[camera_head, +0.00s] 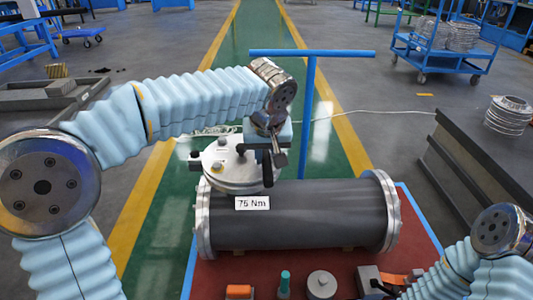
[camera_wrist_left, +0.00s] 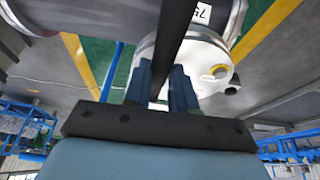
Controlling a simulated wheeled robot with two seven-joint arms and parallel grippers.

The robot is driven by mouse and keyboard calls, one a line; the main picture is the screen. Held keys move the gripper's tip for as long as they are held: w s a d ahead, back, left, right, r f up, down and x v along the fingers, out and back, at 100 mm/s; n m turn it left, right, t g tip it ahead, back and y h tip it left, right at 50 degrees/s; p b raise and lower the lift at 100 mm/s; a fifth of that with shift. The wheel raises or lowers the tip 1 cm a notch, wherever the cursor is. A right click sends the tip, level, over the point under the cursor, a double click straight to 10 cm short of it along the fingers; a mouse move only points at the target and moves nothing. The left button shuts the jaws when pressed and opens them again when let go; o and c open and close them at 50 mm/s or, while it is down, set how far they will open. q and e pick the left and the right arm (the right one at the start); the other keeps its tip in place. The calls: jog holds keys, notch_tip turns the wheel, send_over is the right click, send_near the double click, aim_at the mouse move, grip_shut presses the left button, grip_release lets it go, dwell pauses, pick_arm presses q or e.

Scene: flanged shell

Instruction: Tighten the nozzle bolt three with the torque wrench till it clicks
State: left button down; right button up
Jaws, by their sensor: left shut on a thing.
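My left gripper (camera_head: 268,158) is over the nozzle flange (camera_head: 228,180) on top of the dark shell (camera_head: 300,222). In the left wrist view its two blue fingers (camera_wrist_left: 163,88) are shut on a dark bar, the torque wrench (camera_wrist_left: 174,35). The bar runs up the picture across the pale flange (camera_wrist_left: 208,55). A yellow bolt (camera_wrist_left: 220,72) shows to the right of the fingers. In the head view a yellow bolt (camera_head: 218,167) sits on the flange's near left. The wrench's working end is hidden, so I cannot tell which bolt it meets.
A label (camera_head: 253,203) reads "75 Nm". The shell lies on a red-topped cart (camera_head: 235,271) with a blue handle (camera_head: 312,54) behind. An orange item (camera_head: 239,291), a teal-topped item (camera_head: 285,281) and a grey round part (camera_head: 322,284) stand in front. Grey slabs (camera_head: 470,150) stand at right.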

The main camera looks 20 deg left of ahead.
pick_arm(q)
jog(key=shift+f+b, duration=1.1)
jog(key=shift+f, duration=0.2)
dwell(0.4)
jog(key=shift+s+a+f+m+h+p, duration=0.1)
jog(key=shift+a+m+h+p, duration=0.25)
jog(key=shift+a+m, duration=1.1)
jog(key=shift+a+m+h+p, duration=0.35)
jog(key=shift+a+m, duration=0.4)
jog(key=shift+a, duration=1.45)
jog(key=shift+s+a+f+m+h+p, duration=0.1)
jog(key=shift+a+m+h+p, duration=0.25)
jog(key=shift+a+m, duration=1.1)
jog(key=shift+w+a+m+h+p, duration=0.1)
jog(key=shift+w+a+m+p, duration=0.15)
jog(key=shift+a, duration=0.35)
jog(key=shift+w+a+m+h+p, duration=0.15)
jog(key=shift+a+p, duration=0.15)
jog(key=shift+a, duration=0.25)
jog(key=shift+w+a+m+h+p, duration=0.15)
jog(key=shift+a+p, duration=0.1)
jog(key=shift+a, duration=0.35)
jog(key=shift+d, duration=0.1)
